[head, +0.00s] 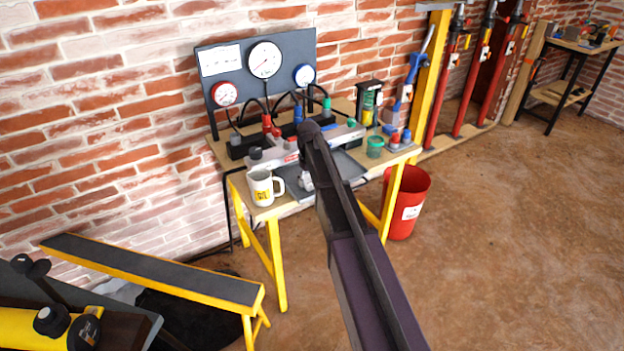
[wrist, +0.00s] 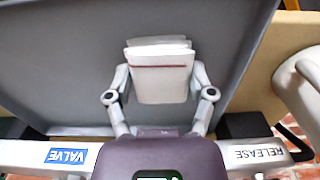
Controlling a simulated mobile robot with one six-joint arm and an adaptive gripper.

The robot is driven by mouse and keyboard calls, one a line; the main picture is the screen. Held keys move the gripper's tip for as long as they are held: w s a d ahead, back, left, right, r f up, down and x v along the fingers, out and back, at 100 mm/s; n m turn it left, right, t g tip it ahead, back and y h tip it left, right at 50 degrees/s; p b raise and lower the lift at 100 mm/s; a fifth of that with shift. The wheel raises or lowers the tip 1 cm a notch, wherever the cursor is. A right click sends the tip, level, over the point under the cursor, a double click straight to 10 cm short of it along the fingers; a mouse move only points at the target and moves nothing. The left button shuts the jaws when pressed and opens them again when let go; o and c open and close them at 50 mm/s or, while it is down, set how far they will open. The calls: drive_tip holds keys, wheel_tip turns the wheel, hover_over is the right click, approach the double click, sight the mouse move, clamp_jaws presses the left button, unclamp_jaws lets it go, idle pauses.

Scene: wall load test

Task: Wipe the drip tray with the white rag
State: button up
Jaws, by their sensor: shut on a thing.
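The white rag (wrist: 160,82) is folded, with a thin red stripe. My gripper (wrist: 161,88) is shut on it, one finger on each side, in the wrist view. The drip tray (wrist: 60,70) is a shallow dark grey tray that lies behind the rag there. In the head view the drip tray (head: 347,167) is on the yellow-legged bench, partly hidden by my arm. My gripper (head: 306,182) shows just left of the arm over the tray; the rag is mostly hidden there. I cannot tell whether the rag touches the tray.
A white mug (head: 263,188) stands on the bench's front left corner, close to the tray. A valve block (head: 348,133) lies behind the tray, below the gauge panel (head: 250,62). A green cup (head: 375,147) stands to the right. A red bucket (head: 408,203) is on the floor.

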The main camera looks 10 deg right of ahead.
drive_tip(key=shift+s+a, duration=0.2)
drive_tip(key=shift+a, duration=0.4)
drive_tip(key=shift+s+a, duration=0.2)
drive_tip(key=shift+a, duration=0.4)
drive_tip(key=shift+w, duration=0.1)
drive_tip(key=shift+w+a, duration=0.2)
drive_tip(key=shift+w, duration=0.4)
drive_tip(key=shift+d, duration=0.1)
drive_tip(key=shift+w+d, duration=0.3)
drive_tip(key=shift+d, duration=0.55)
drive_tip(key=shift+w+d, duration=0.3)
drive_tip(key=shift+d, duration=0.5)
drive_tip(key=shift+f, duration=0.1)
drive_tip(key=shift+s+a, duration=0.15)
drive_tip(key=shift+a, duration=0.05)
